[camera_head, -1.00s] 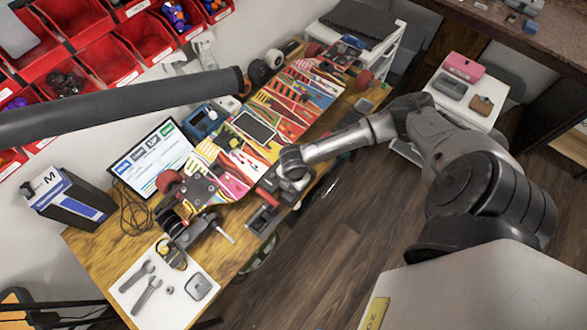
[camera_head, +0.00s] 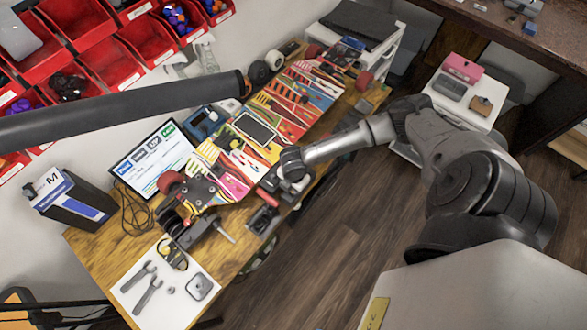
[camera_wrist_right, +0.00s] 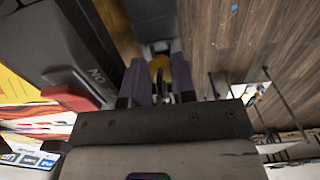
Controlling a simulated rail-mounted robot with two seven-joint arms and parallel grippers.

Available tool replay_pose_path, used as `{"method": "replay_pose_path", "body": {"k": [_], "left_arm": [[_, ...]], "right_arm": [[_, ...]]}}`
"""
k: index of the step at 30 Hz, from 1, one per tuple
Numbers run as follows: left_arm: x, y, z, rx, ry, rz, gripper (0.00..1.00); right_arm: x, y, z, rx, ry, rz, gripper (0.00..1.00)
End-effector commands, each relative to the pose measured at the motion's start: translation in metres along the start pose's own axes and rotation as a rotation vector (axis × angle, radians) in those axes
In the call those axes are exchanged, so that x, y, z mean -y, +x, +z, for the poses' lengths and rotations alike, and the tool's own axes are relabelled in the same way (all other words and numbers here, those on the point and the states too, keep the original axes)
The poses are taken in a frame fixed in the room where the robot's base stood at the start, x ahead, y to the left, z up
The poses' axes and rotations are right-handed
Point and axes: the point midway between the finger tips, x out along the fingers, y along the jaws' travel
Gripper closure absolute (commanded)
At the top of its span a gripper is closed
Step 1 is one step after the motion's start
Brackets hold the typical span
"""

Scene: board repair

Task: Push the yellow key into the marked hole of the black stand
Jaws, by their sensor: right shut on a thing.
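My right gripper (camera_head: 287,180) is low over the front edge of the workbench, beside the patterned skateboard deck. In the right wrist view its two purple-grey fingers (camera_wrist_right: 160,88) are close together. A small yellow piece (camera_wrist_right: 159,64), probably the key, shows between them, mostly hidden by the fingers. A dark grey block (camera_wrist_right: 150,18) lies just beyond the fingertips; I cannot tell whether it is the black stand or whether the yellow piece touches it. The marked hole is not visible. My left gripper is not in view; only a dark left arm link crosses the head view.
A dark device with a red part (camera_wrist_right: 70,97) is close left of the fingers. A red-and-black tool (camera_head: 263,218) lies at the bench edge. The skateboard (camera_head: 230,165), a screen (camera_head: 152,160) and a white mat with wrenches (camera_head: 135,310) crowd the bench. Open floor lies right.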

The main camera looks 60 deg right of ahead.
Motion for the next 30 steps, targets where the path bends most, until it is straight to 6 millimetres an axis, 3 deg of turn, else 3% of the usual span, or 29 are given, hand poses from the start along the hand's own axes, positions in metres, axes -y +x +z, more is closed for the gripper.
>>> {"method": "replay_pose_path", "body": {"k": [30], "left_arm": [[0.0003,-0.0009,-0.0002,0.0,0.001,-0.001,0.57]], "right_arm": [[0.0,0.008,0.0003,0.001,0.0,0.0,1.0]]}}
